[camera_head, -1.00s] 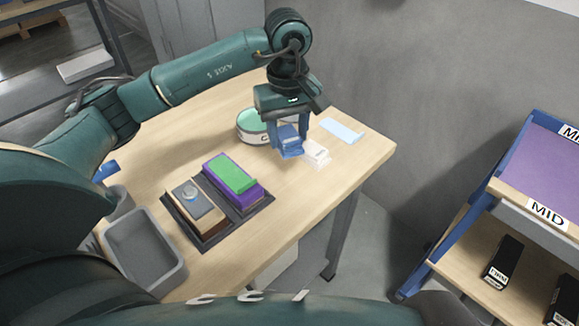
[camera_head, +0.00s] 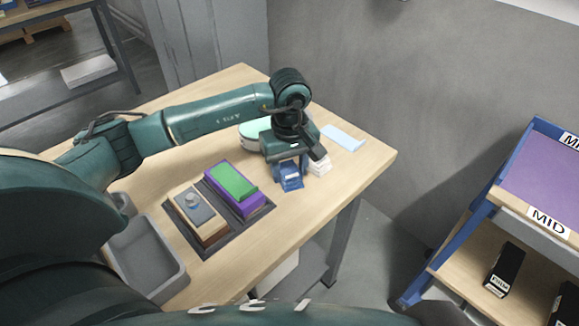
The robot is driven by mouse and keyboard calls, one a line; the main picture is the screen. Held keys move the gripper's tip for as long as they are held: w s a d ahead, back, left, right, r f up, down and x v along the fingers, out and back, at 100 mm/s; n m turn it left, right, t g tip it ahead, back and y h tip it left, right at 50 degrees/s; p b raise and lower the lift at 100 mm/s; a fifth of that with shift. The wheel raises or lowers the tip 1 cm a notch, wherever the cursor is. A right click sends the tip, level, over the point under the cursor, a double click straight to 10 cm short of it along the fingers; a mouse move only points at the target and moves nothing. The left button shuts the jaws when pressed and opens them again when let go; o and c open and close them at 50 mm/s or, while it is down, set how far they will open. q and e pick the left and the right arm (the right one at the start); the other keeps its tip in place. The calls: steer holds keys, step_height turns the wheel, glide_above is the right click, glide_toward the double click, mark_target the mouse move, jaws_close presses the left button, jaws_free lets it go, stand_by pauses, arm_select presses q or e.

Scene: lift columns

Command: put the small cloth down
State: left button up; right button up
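My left gripper (camera_head: 290,166) reaches over the right part of the wooden table. It is shut on a small blue piece with a paler patch, which I take to be the small cloth (camera_head: 291,181). The cloth's upper part is hidden by the gripper. It is low over the tabletop near the front edge; I cannot tell whether it touches. My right gripper is not in view.
A white item (camera_head: 320,167) and a flat light-blue sheet (camera_head: 343,137) lie right of the gripper. A round mint-lidded tin (camera_head: 252,132) stands behind. A dark tray (camera_head: 241,221) holds two blocks. A grey bin (camera_head: 147,262) stands left; a shelf rack (camera_head: 470,225) right.

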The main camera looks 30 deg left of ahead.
mark_target(290, 171)
arm_select(q)
steer(key=shift+o, duration=0.7)
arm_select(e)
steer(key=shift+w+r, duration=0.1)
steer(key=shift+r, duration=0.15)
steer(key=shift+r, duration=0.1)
arm_select(q)
steer(key=shift+r+p, duration=0.3)
step_height(290, 171, up, 12)
steer(key=b, duration=0.1)
steer(key=shift+b, duration=0.3)
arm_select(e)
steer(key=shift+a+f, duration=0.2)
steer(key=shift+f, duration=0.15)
arm_select(q)
steer(key=shift+f, duration=0.15)
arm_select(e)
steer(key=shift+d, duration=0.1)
